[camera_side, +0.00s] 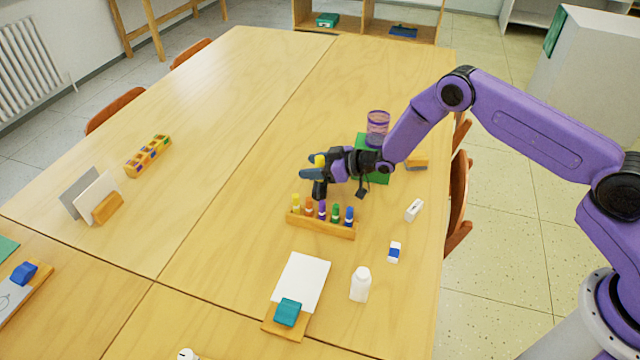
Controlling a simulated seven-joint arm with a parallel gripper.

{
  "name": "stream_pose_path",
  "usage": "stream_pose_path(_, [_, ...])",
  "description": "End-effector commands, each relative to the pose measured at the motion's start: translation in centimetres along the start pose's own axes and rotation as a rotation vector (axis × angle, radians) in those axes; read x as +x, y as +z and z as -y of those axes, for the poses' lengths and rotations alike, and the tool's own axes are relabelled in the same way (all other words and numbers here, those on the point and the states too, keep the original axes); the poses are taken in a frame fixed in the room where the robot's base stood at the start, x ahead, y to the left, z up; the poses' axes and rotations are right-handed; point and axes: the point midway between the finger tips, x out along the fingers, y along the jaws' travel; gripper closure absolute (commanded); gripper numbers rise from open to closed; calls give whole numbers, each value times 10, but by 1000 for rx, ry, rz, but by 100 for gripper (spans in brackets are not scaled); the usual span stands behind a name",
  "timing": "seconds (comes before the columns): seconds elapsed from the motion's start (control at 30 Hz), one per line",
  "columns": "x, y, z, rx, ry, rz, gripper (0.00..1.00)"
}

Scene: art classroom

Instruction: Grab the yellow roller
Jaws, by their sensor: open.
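A small yellow piece (319,160) shows right behind the dark fingers of my gripper (311,181). It may be the yellow roller, but most of it is hidden and I cannot tell its full shape. My gripper is open, with its fingers pointing left above the table. I cannot tell whether the fingers touch the yellow piece.
A wooden holder (320,228) with several coloured markers stands just in front of my gripper. A green box (372,178) and a purple mesh cup (377,124) are behind the wrist. A white bottle (360,284) and a clipboard (301,281) are nearer. The table's far left is mostly clear.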

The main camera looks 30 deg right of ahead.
Motion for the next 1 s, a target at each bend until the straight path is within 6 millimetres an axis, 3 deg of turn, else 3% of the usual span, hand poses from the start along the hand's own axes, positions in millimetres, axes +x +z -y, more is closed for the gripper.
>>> stream_pose_path(0.17, [0, 0, 0, 0, 0, 0, 43])
stream_pose_path(0.33, [0, 0, 0, 0, 0, 0, 99])
stream_pose_path(0.77, [-1, -4, 0, -1, 0, -3, 100])
stream_pose_path(1.0, [-8, -22, 0, -2, 0, -5, 100])
